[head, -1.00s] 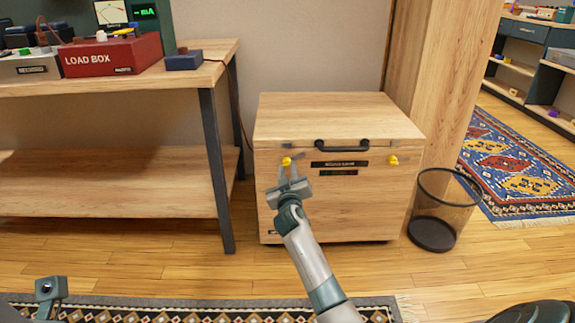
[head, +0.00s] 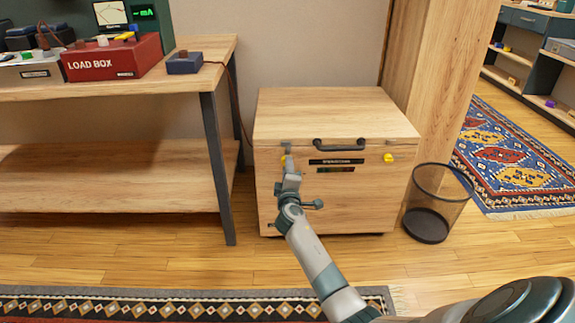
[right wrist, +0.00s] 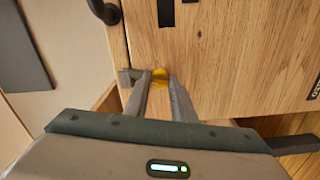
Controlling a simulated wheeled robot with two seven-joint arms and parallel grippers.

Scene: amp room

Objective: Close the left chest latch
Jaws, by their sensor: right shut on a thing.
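The wooden chest (head: 340,200) stands on the floor with its lid down. Its left latch has a yellow knob (head: 284,160) on the front, mostly hidden by my right gripper (head: 290,158). In the right wrist view the yellow knob (right wrist: 160,77) sits between the two fingertips, and my right gripper (right wrist: 160,84) is shut on it. A grey metal latch piece (right wrist: 127,76) shows beside the fingertips near the lid seam. The right latch's yellow knob (head: 389,157) is free. My left gripper is not in view.
A black handle (head: 340,146) is at the lid's front edge. A wire-mesh bin (head: 437,205) stands right of the chest. A wooden workbench (head: 90,88) with a red load box (head: 110,58) stands to the left. Floor in front of the chest is clear.

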